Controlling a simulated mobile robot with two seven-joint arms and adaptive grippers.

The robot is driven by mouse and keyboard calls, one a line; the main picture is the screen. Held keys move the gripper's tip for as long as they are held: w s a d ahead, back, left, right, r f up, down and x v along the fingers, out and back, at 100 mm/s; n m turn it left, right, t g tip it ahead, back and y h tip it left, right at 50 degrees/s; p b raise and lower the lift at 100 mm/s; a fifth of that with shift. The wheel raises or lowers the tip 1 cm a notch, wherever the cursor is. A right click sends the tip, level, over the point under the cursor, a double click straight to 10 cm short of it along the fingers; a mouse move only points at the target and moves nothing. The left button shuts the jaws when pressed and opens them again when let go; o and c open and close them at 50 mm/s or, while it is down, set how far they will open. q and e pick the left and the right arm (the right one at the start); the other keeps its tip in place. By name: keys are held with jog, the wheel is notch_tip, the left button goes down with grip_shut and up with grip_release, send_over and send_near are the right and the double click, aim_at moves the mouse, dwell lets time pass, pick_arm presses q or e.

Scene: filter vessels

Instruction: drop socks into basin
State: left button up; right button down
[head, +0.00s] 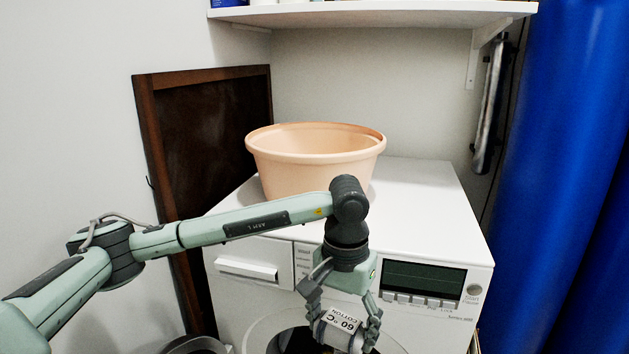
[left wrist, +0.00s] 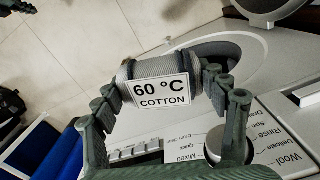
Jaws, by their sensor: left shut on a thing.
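My left gripper (head: 343,322) is shut on a grey rolled bundle, which I take to be the socks (left wrist: 158,68). A white label on it reads "60 °C COTTON". In the head view the labelled socks (head: 341,326) hang low in front of the washing machine, below its control panel. The left wrist view shows the bundle between the fingers of the left gripper (left wrist: 160,85). The peach basin (head: 310,175) stands upright on the machine top, above and behind the gripper. Its floor is hidden by its front wall.
The white washing machine (head: 425,195) has clear top space right of the basin. Its round door opening (head: 290,341) is dark. A shelf (head: 375,14) overhangs the back.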

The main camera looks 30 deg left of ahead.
pick_arm(q)
jog(key=shift+w+a+r+p, duration=0.1)
jog(key=shift+r+p, duration=0.35)
jog(key=shift+r, duration=0.35)
pick_arm(e)
jog(key=s+f, duration=0.1)
jog(key=f, duration=0.2)
jog(key=shift+s, duration=0.4)
pick_arm(q)
jog(key=shift+f, duration=0.1)
